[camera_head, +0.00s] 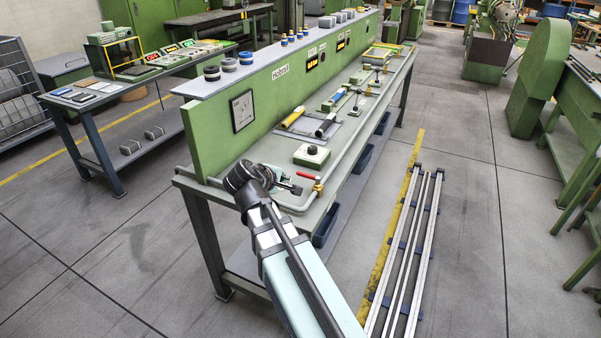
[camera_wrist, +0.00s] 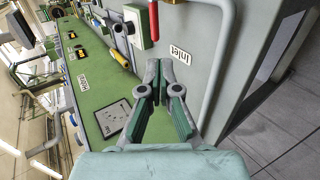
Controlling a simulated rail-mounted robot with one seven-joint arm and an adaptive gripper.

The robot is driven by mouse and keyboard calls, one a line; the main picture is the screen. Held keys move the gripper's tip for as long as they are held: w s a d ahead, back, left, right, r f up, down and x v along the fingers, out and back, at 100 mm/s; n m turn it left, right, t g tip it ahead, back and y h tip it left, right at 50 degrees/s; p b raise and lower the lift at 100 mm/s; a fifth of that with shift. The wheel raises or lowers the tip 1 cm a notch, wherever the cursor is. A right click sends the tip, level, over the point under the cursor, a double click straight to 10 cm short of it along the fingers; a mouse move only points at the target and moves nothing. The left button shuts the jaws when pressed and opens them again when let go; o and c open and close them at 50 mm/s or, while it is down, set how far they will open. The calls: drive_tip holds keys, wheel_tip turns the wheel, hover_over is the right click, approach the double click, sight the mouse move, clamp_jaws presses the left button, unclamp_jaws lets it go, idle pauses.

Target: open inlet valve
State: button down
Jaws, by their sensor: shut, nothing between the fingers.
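The inlet valve has a red lever handle (camera_head: 306,176) and a brass body (camera_head: 318,187) on a grey pipe near the front end of the green bench. In the wrist view the red handle (camera_wrist: 153,22) shows at the top, cut off by the frame edge. The white "Inlet" label (camera_wrist: 180,54) lies just beyond my fingertips. My gripper (camera_head: 292,187) is over the near end of the bench, left of the valve and apart from the handle. In the wrist view my gripper (camera_wrist: 165,78) has its fingertips together, with nothing between them.
The grey pipe (camera_head: 345,157) runs along the bench edge and bends near my gripper. A green panel with a gauge (camera_head: 243,111) rises at the left. Metal rails (camera_head: 407,235) lie on the floor at right.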

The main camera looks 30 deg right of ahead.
sight(304, 175)
drive_tip(key=shift+w+d+r, duration=0.1)
drive_tip(key=shift+r, duration=0.35)
drive_tip(key=p+x, duration=0.2)
drive_tip(key=x, duration=1)
drive_tip(key=shift+w+d+p, duration=0.2)
drive_tip(key=shift+d+p, duration=0.05)
drive_tip(key=shift+p, duration=0.15)
drive_tip(key=shift+w+d+f, duration=0.35)
drive_tip(key=shift+d+f, duration=0.1)
drive_tip(key=shift+w+d, duration=0.1)
drive_tip(key=shift+d, duration=0.1)
